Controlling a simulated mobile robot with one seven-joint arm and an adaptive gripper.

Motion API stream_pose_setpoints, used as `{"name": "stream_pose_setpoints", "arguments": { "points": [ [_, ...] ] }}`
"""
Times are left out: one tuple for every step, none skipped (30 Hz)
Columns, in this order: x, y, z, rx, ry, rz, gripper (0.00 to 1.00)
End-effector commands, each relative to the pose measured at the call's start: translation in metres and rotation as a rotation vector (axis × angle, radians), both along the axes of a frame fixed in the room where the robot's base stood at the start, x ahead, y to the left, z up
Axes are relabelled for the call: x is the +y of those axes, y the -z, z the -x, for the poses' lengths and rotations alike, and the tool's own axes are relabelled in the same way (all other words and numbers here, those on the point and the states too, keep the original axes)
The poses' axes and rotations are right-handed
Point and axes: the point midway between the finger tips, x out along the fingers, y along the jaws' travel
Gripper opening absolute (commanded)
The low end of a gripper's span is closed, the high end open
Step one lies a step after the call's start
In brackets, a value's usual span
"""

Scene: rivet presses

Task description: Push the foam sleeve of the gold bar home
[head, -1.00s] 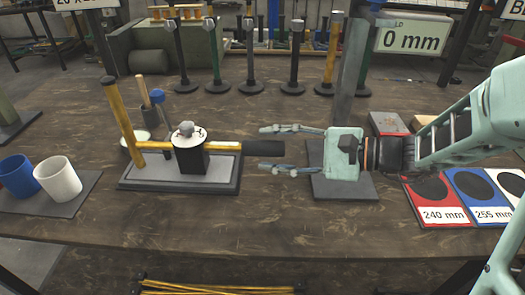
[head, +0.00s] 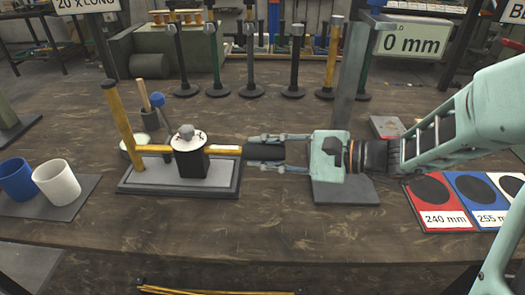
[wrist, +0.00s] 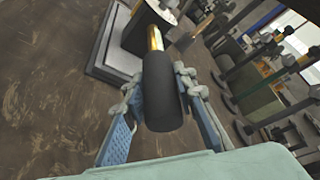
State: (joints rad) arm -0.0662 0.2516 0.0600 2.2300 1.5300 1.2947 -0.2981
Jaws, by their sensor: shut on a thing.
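The gold bar (head: 226,149) runs level through the black press block (head: 191,160). A black foam sleeve (head: 265,152) is on the bar's right end. A short stretch of gold shows between block and sleeve, also in the wrist view (wrist: 155,38). My gripper (head: 254,152) is shut on the sleeve, one finger along each side. In the wrist view the sleeve (wrist: 163,95) lies between the fingers, pointing from the palm toward the block. How far the sleeve reaches inside the gripper is partly hidden in the head view.
The press stands on a grey base plate (head: 130,182), with a tilted gold post (head: 121,118) at its left. Blue (head: 17,179) and white (head: 57,182) cups stand further left. A grey upright (head: 347,95) is behind my gripper. The front table strip is clear.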

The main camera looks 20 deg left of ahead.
Motion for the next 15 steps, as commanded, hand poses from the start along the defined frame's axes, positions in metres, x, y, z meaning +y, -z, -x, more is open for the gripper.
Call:
{"name": "stream_pose_setpoints", "arguments": {
  "points": [
    [0.0, 0.0, 0.0, 0.0, 0.0, 0.0, 0.0],
    [0.0, 0.0, 0.0, 0.0, 0.0, 0.0, 0.0],
    [0.0, 0.0, 0.0, 0.0, 0.0, 0.0, 0.0],
    [0.0, 0.0, 0.0, 0.0, 0.0, 0.0, 0.0],
    [0.0, 0.0, 0.0, 0.0, 0.0, 0.0, 0.0],
    [0.003, 0.0, 0.001, -0.001, -0.002, 0.0, 0.0],
    [0.006, 0.001, 0.002, -0.002, -0.002, 0.0, 0.0],
    [0.01, 0.001, 0.003, -0.002, -0.003, 0.001, 0.0],
    [0.017, 0.001, 0.006, -0.002, -0.004, -0.001, 0.0],
    [0.024, 0.002, 0.008, -0.003, -0.005, -0.001, 0.0],
    [0.03, 0.002, 0.011, -0.003, -0.005, -0.001, 0.0],
    [0.039, 0.002, 0.014, -0.002, -0.006, -0.001, 0.0],
    [0.045, 0.002, 0.016, -0.002, -0.006, -0.001, 0.0],
    [0.051, 0.002, 0.017, -0.002, -0.004, -0.001, 0.0],
    [0.058, 0.002, 0.02, -0.003, -0.006, -0.001, 0.0]
  ]
}}
